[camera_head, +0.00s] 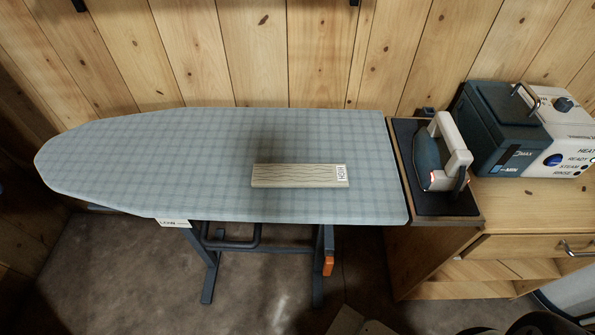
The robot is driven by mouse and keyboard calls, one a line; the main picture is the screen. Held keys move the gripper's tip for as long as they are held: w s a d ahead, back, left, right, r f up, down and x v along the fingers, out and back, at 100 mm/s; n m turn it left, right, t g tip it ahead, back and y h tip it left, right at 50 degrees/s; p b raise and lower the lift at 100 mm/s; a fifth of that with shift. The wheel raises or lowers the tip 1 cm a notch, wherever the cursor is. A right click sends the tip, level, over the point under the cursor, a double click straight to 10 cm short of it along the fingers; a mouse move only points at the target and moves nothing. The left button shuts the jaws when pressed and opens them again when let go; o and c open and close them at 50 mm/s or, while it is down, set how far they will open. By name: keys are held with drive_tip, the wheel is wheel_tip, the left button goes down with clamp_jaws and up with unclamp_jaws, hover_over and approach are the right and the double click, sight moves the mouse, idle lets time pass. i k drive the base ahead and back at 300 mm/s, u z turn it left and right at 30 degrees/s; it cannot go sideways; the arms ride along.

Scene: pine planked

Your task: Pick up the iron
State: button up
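The iron (441,152) rests on a dark rest pad (446,204) at the right end of the ironing board. It has a dark blue-grey body and a pale beige handle, with small red spots low down near its front end. The handle is on the right side of the body and nothing covers it. My gripper is not in view, so nothing is seen holding or touching the iron.
The checked ironing board (150,150) carries a flat wooden block (290,175) marked HIGH. A blue and white steam station (505,130) stands right of the iron on a wooden cabinet (530,210) with a drawer. A planked wall (330,50) stands close behind.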

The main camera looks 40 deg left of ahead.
sight(438, 159)
drive_tip(key=z, duration=0.05)
drive_tip(key=i, duration=0.1)
drive_tip(key=u, duration=3.45)
drive_tip(key=k, duration=0.5)
drive_tip(key=z, duration=0.75)
drive_tip(key=k, duration=0.4)
drive_tip(key=z, duration=0.4)
drive_tip(key=i, duration=0.9)
drive_tip(key=u, duration=0.1)
